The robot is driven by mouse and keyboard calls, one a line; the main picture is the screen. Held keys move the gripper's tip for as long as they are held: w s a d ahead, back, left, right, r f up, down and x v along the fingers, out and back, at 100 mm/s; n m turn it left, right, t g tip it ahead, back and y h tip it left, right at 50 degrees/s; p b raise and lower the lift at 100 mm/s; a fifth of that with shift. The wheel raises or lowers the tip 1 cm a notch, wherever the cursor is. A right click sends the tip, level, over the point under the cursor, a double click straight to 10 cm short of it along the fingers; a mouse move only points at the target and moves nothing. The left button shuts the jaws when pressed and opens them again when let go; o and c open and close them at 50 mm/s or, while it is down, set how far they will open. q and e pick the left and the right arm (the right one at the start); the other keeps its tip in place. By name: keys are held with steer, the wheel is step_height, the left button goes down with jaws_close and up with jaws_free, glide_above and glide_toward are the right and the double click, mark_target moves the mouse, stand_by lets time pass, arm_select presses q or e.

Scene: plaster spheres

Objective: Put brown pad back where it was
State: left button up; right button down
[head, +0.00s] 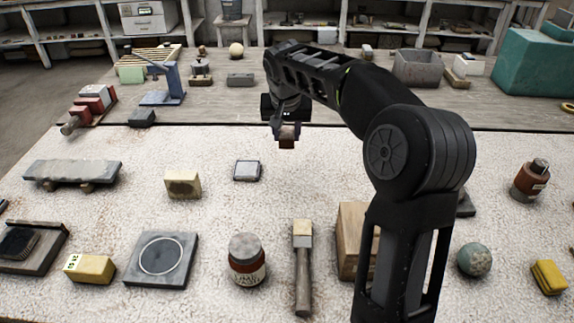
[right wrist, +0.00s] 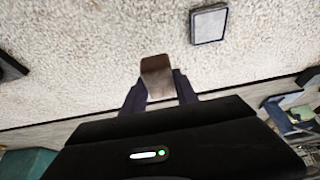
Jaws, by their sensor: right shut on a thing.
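The brown pad is a small dark brown block with a paler lower part; it shows in the head view (head: 287,143) near the far edge of the pale speckled worktop (head: 330,165). My right gripper (head: 286,134) is shut on it, pointing down. In the right wrist view the pad (right wrist: 157,68) sticks out between the two fingers of my right gripper (right wrist: 160,88), with speckled surface behind it. The pad seems held above the worktop; its exact height is hard to tell. My left gripper is not in view.
A dark-framed grey square (head: 247,170) lies near the pad, also seen in the right wrist view (right wrist: 208,24). A pale block (head: 183,185) lies left of it. Worktop right of the square is bare.

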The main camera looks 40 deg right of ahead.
stand_by(0.3)
glide_above(287, 170)
steer(key=s, duration=0.1)
steer(key=shift+a+f, duration=0.2)
steer(key=shift+f, duration=1.35)
steer(key=shift+a+f, duration=0.2)
steer(key=shift+f, duration=1.35)
steer(key=shift+f, duration=1.85)
steer(key=shift+f, duration=0.1)
steer(key=shift+f, duration=0.2)
steer(key=c, duration=0.9)
jaws_free()
steer(key=shift+r, duration=0.1)
steer(key=shift+c, duration=0.2)
steer(key=shift+r, duration=0.15)
